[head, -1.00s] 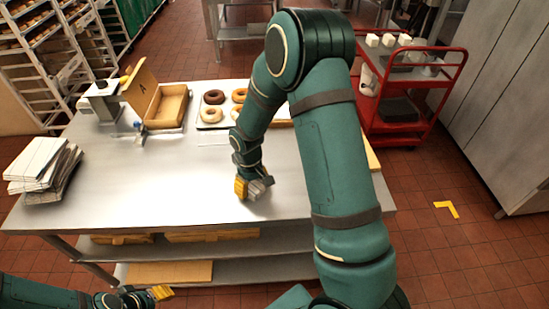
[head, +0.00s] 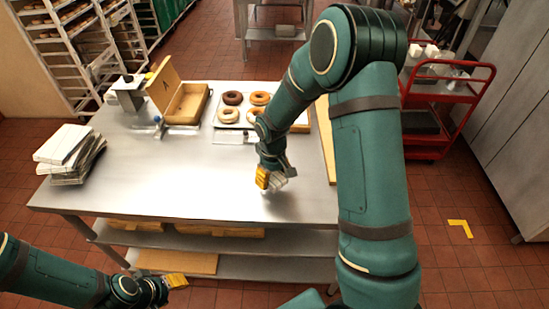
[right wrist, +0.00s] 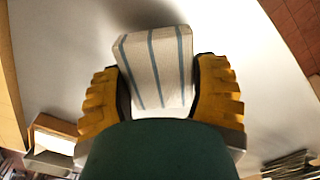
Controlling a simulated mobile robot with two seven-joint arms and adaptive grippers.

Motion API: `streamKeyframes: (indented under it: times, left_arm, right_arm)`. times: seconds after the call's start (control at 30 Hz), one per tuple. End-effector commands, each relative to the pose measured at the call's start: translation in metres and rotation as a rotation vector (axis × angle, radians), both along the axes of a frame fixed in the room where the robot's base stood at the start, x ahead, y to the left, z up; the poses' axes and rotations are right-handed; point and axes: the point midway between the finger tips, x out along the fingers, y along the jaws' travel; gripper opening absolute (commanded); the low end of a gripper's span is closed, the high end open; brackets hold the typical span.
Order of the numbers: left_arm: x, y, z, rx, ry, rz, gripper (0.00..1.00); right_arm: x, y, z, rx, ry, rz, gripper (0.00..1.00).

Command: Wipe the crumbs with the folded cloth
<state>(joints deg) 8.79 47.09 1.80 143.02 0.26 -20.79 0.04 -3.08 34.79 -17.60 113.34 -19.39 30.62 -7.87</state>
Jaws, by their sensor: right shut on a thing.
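My right gripper (head: 274,181) is low over the front right part of the steel table (head: 190,180). In the right wrist view its yellow-padded fingers (right wrist: 160,95) are shut on the folded cloth (right wrist: 157,66), which is off-white with blue stripes. The cloth sticks out past the fingertips, with a dark shadow beside it on the steel; I cannot tell whether it touches the table. I cannot make out any crumbs. My left gripper (head: 177,281) is in front of the table, low at the bottom of the head view; its opening does not show clearly.
A tray of doughnuts (head: 240,115) and an open box (head: 187,103) stand at the back of the table. A scale-like device (head: 128,95) is at the back left, a paper stack (head: 72,152) at the left. A red cart (head: 440,145) is beyond the right side. The table's middle is clear.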

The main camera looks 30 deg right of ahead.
Motion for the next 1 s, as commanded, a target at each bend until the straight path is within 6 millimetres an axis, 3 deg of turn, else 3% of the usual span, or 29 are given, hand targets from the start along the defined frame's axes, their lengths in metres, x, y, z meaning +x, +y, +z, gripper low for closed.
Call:
streamKeyframes:
  times: [0.33, 1.0]
  left_arm:
    - [0.0, 0.001, 0.021, -0.002, 0.0, -0.002, 0.47]
    - [0.0, 0.0, 0.014, -0.002, 0.0, -0.002, 0.47]
  right_arm:
    - [0.004, 0.002, 0.029, 0.0, -0.001, 0.0, 0.3]
    - [0.003, 0.007, 0.026, 0.0, -0.001, -0.007, 0.3]
